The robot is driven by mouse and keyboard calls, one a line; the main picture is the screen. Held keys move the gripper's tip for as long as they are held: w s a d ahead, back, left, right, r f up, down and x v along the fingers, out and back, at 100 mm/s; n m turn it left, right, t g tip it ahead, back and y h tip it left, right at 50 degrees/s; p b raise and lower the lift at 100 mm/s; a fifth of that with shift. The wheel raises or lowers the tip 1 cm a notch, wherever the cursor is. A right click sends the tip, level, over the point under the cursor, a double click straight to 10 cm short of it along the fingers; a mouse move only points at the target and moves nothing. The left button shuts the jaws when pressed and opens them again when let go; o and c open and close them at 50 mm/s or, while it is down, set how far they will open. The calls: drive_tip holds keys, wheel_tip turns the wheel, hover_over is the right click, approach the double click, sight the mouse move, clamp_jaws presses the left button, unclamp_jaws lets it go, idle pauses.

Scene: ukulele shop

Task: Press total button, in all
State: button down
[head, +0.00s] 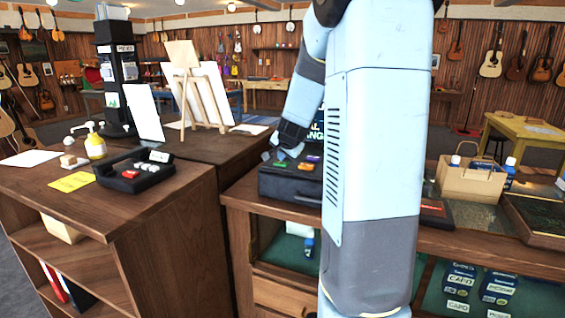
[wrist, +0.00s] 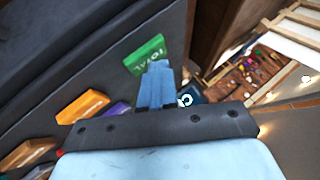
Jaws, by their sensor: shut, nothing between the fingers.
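The green button (wrist: 149,52) marked TOTAL sits on a dark panel in the wrist view. It also shows in the head view (head: 281,166) on top of a black register-like box (head: 272,187) on the counter. Orange (wrist: 82,107) and purple (wrist: 118,108) buttons lie on the same panel. My gripper (wrist: 157,66) is shut and empty. Its blue fingertips overlap the near edge of the green button in the wrist view; I cannot tell whether they touch it. In the head view my gripper (head: 282,153) is just above the box's left side. My arm hides the box's right part.
A black tray (head: 135,184) with red and white pieces, a yellow note (head: 72,181) and a yellow pump bottle (head: 95,146) are on the left counter. A small easel (head: 196,85) stands behind. A paper bag (head: 470,183) and a dark tray (head: 540,215) are on the right.

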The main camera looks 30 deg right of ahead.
sight(283, 163)
drive_tip(key=shift+r, duration=0.9)
drive_tip(key=shift+r, duration=0.1)
drive_tip(key=shift+r, duration=2.4)
